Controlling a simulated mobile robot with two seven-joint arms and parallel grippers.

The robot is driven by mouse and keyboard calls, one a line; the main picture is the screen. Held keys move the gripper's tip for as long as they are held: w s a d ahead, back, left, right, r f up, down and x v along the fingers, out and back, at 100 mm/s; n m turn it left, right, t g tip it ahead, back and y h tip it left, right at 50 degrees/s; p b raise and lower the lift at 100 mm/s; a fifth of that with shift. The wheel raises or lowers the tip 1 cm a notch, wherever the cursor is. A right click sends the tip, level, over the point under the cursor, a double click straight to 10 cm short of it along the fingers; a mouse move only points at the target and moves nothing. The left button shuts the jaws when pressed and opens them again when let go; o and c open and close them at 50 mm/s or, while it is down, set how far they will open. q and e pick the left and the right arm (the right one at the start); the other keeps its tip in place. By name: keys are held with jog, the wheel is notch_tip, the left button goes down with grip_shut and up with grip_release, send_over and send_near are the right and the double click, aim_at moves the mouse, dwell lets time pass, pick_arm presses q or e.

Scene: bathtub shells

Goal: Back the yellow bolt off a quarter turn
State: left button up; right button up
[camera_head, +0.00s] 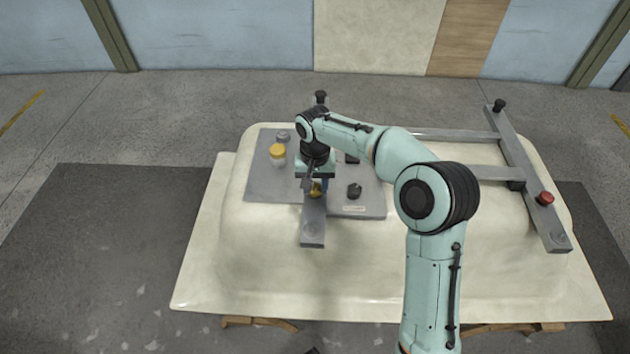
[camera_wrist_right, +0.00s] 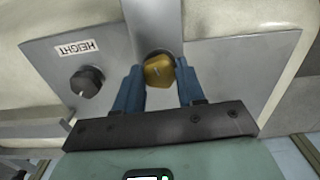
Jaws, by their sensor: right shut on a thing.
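The yellow bolt (camera_head: 315,190) sits on a grey bar that lies across the grey panel on the tub shell. In the right wrist view the yellow bolt (camera_wrist_right: 158,71) is a faceted head with a small mark on its face. My right gripper (camera_wrist_right: 158,76) has its blue fingers on either side of the head and is shut on it. In the head view my right gripper (camera_head: 317,187) is over the bar and partly hides the bolt. My left gripper is not in view.
The grey panel (camera_head: 262,189) carries a yellow-capped knob (camera_head: 277,152) and a black knob (camera_head: 354,191), beside the HEIGHT label (camera_wrist_right: 77,50). A grey frame with a red knob (camera_head: 545,198) lies on the right of the cream tub shell (camera_head: 225,275). The shell's front left is clear.

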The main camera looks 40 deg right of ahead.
jog(key=n+p, duration=0.1)
jog(key=n, duration=0.2)
jog(key=shift+r+n+p, duration=0.15)
jog(key=shift+n+p, duration=0.25)
jog(key=n+p, duration=0.1)
jog(key=n, duration=0.2)
jog(key=shift+d+n+p, duration=0.1)
jog(key=shift+n+p, duration=0.2)
jog(key=n+p, duration=0.1)
jog(key=n, duration=0.2)
jog(key=shift+n, duration=0.3)
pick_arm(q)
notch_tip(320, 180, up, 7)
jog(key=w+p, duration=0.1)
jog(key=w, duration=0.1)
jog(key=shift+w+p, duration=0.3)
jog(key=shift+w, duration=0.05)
pick_arm(e)
jog(key=shift+d+n, duration=0.1)
jog(key=shift+n, duration=1.7)
jog(key=shift+w, duration=0.1)
jog(key=o, duration=1.1)
jog(key=shift+c, duration=0.2)
